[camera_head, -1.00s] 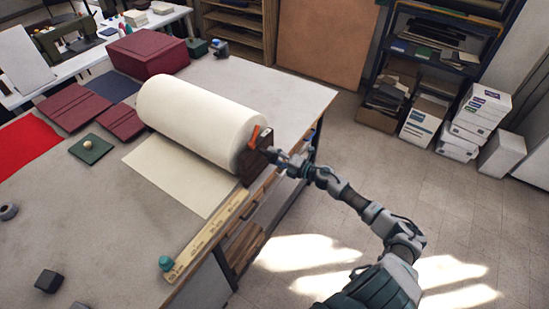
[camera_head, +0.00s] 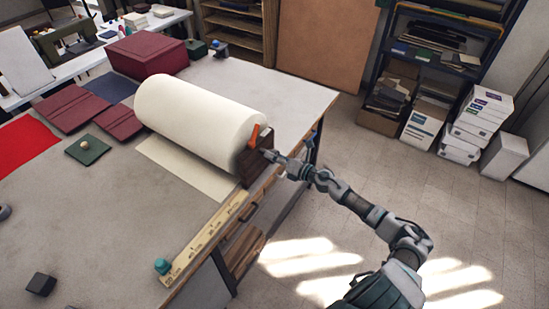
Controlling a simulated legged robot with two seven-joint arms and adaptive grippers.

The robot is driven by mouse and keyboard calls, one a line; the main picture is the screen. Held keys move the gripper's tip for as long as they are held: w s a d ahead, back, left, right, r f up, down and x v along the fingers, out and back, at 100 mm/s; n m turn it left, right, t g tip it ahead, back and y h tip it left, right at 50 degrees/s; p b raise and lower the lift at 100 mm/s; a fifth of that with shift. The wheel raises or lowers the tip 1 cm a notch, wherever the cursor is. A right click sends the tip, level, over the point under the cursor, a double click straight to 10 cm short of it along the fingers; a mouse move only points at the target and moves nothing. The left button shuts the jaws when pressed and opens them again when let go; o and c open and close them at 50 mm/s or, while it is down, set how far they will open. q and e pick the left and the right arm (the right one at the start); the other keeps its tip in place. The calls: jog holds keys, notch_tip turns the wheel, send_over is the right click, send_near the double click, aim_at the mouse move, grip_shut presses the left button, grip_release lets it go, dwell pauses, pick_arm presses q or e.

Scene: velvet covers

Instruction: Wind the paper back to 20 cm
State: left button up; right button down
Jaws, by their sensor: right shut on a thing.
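A thick roll of cream paper (camera_head: 200,115) lies across the table. A flat sheet of the paper (camera_head: 185,168) runs out from under it toward the front left, with its free edge lying on the table. A wooden ruler (camera_head: 203,240) lies along the table's right edge, with "cm" marks too small to read surely. A dark wooden end block (camera_head: 254,165) with an orange lever (camera_head: 255,135) stands at the roll's right end. My right gripper (camera_head: 271,156) is shut on the roll's crank beside this block; the fingers mostly hide it. My left gripper is out of view.
A teal knob (camera_head: 162,266) sits at the ruler's near end. A dark block (camera_head: 41,284), a green square with a round knob (camera_head: 88,150), red covers (camera_head: 75,107) and a maroon box (camera_head: 147,54) are on the table (camera_head: 110,220). The front middle is clear.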

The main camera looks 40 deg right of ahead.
jog(key=shift+s+a+f, duration=0.1)
jog(key=shift+f, duration=0.4)
jog(key=shift+c, duration=1.8)
grip_release()
jog(key=shift+r, duration=0.15)
jog(key=shift+d+r, duration=0.1)
jog(key=shift+d, duration=0.1)
jog(key=v, duration=1.1)
jog(key=shift+s+d, duration=0.2)
jog(key=shift+s, duration=0.15)
jog(key=shift+f, duration=0.2)
